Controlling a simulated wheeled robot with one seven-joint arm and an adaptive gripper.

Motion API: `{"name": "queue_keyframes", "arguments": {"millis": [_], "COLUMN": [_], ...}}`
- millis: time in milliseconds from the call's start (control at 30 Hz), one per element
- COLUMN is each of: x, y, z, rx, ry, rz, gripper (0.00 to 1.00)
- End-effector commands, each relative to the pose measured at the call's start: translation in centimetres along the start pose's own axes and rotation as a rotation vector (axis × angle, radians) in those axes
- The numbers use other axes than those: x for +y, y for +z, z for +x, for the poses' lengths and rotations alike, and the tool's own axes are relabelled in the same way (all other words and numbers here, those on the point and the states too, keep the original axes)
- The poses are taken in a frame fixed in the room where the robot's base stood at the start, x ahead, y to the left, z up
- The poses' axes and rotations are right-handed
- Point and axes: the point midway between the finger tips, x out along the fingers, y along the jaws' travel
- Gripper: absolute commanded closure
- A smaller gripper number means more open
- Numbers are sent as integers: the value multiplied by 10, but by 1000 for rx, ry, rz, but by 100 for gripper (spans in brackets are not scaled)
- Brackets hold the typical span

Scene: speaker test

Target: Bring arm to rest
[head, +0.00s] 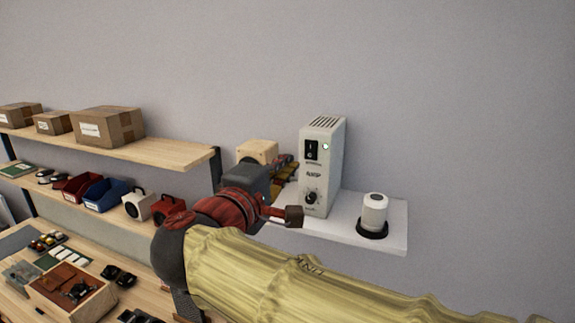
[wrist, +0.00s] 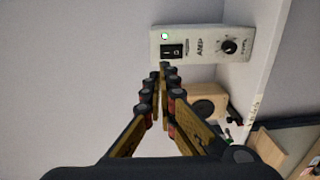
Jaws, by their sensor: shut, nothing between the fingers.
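My arm reaches in from the lower right of the head view, bends, and ends at my gripper (head: 286,170) just left of the amplifier (head: 322,170). The amplifier is a white upright box with a black rocker switch, a black knob and a lit green light. It stands on a white wall shelf (head: 392,238). In the wrist view my gripper (wrist: 164,74) is shut and empty, its fingertips meeting just below the switch end of the amplifier (wrist: 200,44) in the picture. Whether they touch it, I cannot tell.
A wooden speaker (head: 257,151) is partly hidden behind my wrist. A white cylinder on a black base (head: 374,213) stands right of the amplifier. A wooden shelf (head: 165,152) at left holds cardboard boxes. Bins and small items fill the lower levels. The wall above is bare.

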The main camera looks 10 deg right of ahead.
Motion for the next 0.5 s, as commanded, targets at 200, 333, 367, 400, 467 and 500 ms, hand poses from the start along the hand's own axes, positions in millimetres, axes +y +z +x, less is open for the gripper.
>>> {"name": "queue_keyframes", "arguments": {"millis": [200,333,367,400,467,500], "x": [0,-4,-10,-23,-49,-72], "y": [0,-4,-5,-7,-8,-8], "z": [0,0,0,-1,-3,-7], "rx": [0,14,19,27,37,45], "ry": [0,-17,-35,-71,-144,-208], "rz": [0,-12,-14,-16,-22,-23], "gripper": [100,100,100,100,100,100]}}
